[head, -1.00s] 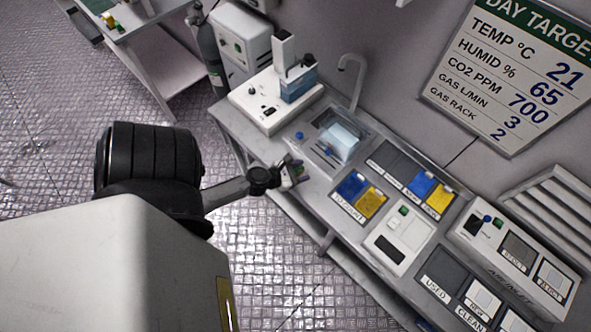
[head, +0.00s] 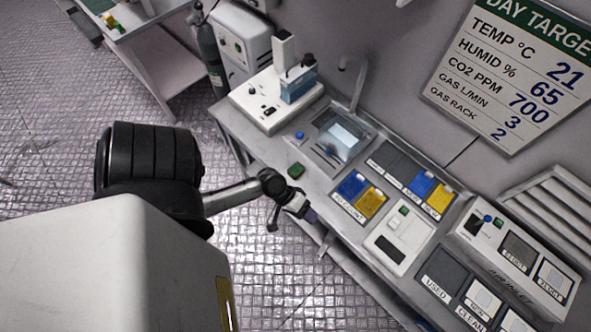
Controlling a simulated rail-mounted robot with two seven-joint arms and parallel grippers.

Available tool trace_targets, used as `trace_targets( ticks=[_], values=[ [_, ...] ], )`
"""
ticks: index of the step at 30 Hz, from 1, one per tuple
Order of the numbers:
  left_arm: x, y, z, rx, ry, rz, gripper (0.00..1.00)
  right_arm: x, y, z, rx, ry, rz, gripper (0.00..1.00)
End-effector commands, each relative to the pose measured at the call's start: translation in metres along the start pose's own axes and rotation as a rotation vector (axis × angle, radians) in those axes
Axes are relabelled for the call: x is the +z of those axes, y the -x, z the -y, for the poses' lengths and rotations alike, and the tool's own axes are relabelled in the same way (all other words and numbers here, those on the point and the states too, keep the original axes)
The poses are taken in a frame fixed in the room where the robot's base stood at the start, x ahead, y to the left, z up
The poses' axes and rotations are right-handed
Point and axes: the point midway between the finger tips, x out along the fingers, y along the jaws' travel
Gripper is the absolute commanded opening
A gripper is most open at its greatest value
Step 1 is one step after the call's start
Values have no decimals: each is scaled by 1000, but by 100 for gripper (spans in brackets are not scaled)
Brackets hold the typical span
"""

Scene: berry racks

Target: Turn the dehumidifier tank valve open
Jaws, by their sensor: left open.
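A white unit with a clear tank of blue liquid (head: 297,87) stands at the far left end of the bench. It has a dark knob (head: 308,60) at the tank's top. I cannot tell for sure whether this is the dehumidifier or which part is its valve. My left gripper (head: 302,209) is open at the bench's front edge, well in front of and below that unit, with nothing seen between its fingers. Its small fingertips are hard to make out. My right gripper is not in view.
A green block (head: 296,169) and a blue knob (head: 299,135) are on the bench (head: 262,150). Behind them is a sink (head: 325,150) with a tap. Blue and yellow bins (head: 371,203) and a white panel (head: 392,248) lie to the right. A gas cylinder (head: 208,52) stands behind.

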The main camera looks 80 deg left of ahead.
Motion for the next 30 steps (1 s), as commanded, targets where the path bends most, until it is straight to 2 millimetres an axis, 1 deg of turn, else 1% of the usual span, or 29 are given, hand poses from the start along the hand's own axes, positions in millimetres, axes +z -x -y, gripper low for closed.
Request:
trace_targets(
  ticks=[3, 6, 12, 21, 30],
  values=[
    [11, 2, -2, -93, -168, 56, 51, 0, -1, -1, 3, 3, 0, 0],
    [19, 4, -2, -170, -290, 98, 51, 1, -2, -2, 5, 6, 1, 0],
    [28, 12, -3, -304, -478, 159, 51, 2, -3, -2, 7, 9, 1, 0],
    [32, 21, -6, -418, -609, 194, 51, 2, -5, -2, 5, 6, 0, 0],
    [33, 23, -6, -441, -632, 200, 51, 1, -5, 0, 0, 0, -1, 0]
  ],
)
